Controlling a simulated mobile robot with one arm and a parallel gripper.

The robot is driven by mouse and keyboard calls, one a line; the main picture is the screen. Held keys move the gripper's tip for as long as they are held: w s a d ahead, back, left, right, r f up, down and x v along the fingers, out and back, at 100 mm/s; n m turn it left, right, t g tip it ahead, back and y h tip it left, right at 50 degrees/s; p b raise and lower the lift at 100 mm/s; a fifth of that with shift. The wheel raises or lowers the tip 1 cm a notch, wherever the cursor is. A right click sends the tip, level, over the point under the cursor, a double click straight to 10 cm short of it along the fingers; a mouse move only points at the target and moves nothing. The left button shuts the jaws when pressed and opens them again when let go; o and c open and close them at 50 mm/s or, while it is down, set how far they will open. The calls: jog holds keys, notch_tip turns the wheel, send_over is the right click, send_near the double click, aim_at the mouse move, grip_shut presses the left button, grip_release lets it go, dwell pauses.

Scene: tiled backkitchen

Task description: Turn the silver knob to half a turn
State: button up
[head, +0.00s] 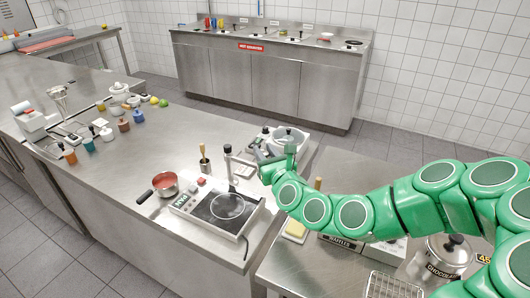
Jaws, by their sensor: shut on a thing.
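My green arm reaches in from the right side of the head view. My gripper (262,152), grey and small here, is at the far right part of the long steel counter (150,125). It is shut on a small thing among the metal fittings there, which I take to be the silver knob. The knob is too small and too covered by the gripper to make out, so its turn angle cannot be read. A metal post with a black top (228,149) stands just left of the gripper.
A steel table with a chocolate pot (447,257) lies below my arm.

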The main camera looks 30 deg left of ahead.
jog(key=shift+d+f, duration=0.1)
jog(key=shift+f, duration=0.05)
jog(key=o, duration=0.9)
jog(key=shift+n+g+y, duration=0.3)
jog(key=shift+g, duration=0.1)
jog(key=shift+r+n+g+y, duration=0.3)
jog(key=shift+n+g+y, duration=0.45)
jog(key=shift+g, duration=0.25)
jog(key=shift+w+n+g+y, duration=0.1)
jog(key=shift+n+g+y, duration=0.45)
jog(key=shift+n+g, duration=0.85)
jog(key=shift+w+n+g+y, duration=0.1)
jog(key=shift+n+g+y, duration=0.6)
jog(key=shift+g, duration=1.2)
jog(key=shift+f+n+g, duration=0.15)
jog(key=shift+n+g, duration=0.3)
jog(key=shift+g, duration=0.05)
